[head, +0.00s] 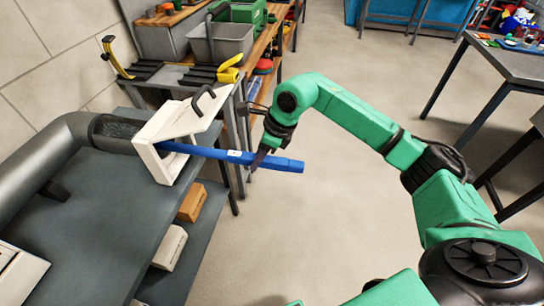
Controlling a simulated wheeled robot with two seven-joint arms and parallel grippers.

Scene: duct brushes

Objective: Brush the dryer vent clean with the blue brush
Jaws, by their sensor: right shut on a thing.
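The blue brush (212,152) runs sideways, its handle held in the air off the right edge of the grey table. My right gripper (268,150) is shut on its handle. The brush's left end goes in at the white vent hood (163,160), whose flap (190,115) stands raised with a dark handle on top. The hood sits on the end of a grey duct (60,145). The brush head is not clearly visible; dark bristle-like texture shows at the duct's mouth (115,128). My left gripper is not in view.
The grey table (95,220) carries the duct and a white box (18,272) at lower left. Boxes (170,247) lie on its lower shelf. A workbench with a grey bin (218,42) and tools stands behind. The floor (290,220) beside the table is clear.

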